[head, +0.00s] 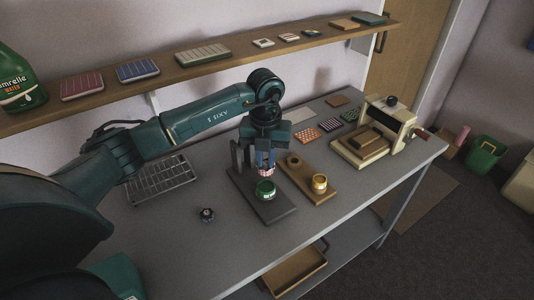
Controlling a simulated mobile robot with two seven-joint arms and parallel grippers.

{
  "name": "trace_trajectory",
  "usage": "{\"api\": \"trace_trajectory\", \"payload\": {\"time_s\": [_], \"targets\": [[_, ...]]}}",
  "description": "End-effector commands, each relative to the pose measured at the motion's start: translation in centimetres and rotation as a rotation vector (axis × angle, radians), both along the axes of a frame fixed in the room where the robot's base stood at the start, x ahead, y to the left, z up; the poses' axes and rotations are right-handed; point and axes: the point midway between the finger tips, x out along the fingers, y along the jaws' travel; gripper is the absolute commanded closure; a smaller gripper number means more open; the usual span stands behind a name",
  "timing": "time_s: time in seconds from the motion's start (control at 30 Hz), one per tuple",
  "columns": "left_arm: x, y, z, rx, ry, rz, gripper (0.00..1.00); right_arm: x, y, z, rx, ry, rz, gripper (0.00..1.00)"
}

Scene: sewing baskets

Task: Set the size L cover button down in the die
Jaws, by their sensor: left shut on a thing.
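My left gripper (266,160) reaches down from above, its fingers shut on a small red-and-white button (266,172), which I take for the size L cover button; no size mark is readable. Directly below it is a green round die (265,188) on a dark base board (276,210). The button is above the die's top; whether it touches the rim cannot be told. My right gripper is not in view.
To the right, a wooden board (312,187) holds a gold round piece (319,182). A dark knob (207,215) and a wire rack (160,180) are to the left. A cream machine (384,125) stands at the table's right end. The front of the grey table (240,250) is clear.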

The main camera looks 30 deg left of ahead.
Motion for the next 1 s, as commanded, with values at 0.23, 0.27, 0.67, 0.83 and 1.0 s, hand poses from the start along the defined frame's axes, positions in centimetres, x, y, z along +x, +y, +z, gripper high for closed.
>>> {"api": "trace_trajectory", "payload": {"time_s": [0.23, 0.27, 0.67, 0.83, 1.0], "targets": [[0.0, 0.0, -2.7, -0.002, 0.002, -0.001, 1.0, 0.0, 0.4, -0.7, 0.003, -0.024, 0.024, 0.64], [0.0, 0.0, -3.0, -0.002, 0.002, -0.001, 1.0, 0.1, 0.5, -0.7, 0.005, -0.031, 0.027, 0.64], [0.0, 0.0, -5.5, 0.0, 0.001, -0.003, 1.0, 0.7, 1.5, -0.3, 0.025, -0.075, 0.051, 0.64], [0.0, 0.0, -5.5, 0.0, 0.001, -0.003, 1.0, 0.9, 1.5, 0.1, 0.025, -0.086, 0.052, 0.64], [0.0, 0.0, -5.5, 0.0, 0.001, -0.003, 1.0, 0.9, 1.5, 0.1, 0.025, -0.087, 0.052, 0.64]]}}
